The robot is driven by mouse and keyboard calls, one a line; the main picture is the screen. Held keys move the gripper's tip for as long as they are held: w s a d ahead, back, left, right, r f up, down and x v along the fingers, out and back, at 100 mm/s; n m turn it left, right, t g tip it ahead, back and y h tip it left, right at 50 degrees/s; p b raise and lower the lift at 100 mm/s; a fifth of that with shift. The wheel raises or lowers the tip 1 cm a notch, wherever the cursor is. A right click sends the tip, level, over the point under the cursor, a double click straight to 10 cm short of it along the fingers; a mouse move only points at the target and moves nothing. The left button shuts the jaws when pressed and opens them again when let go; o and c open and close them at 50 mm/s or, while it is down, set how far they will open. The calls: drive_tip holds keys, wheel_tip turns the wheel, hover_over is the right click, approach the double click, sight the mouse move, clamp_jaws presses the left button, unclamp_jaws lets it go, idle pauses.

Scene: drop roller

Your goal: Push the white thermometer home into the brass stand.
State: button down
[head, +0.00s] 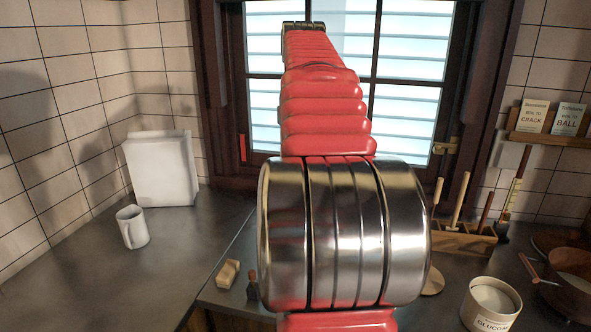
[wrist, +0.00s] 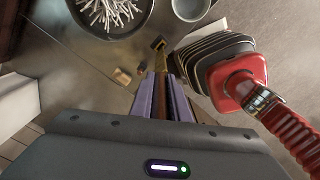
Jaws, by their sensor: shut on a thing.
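My gripper (wrist: 160,75) shows in the wrist view, its two pale purple fingers closed on a narrow reddish-brown bar (wrist: 161,83). A small brass-coloured piece (wrist: 158,43) shows just beyond the fingertips; I cannot tell whether it is joined to the bar. No white thermometer can be made out in either view, and I cannot tell whether the held bar is part of it. In the head view my red arm hides the middle, and my gripper is out of sight. A flat brass disc (head: 433,281) sits partly behind the arm; it may be the stand's base.
A tan block (head: 228,273) and a small dark peg (head: 252,286) lie on the counter. A glucose tub (head: 490,303), a copper pan (head: 572,286) and a wooden rack (head: 455,236) stand right. A bowl of white sticks (wrist: 110,12) shows from above.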

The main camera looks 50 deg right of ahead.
drive_tip(key=shift+f, duration=0.1)
drive_tip(key=shift+f, duration=2.8)
wheel_tip(320, 180, down, 6)
drive_tip(key=shift+f, duration=0.2)
idle(4.6)
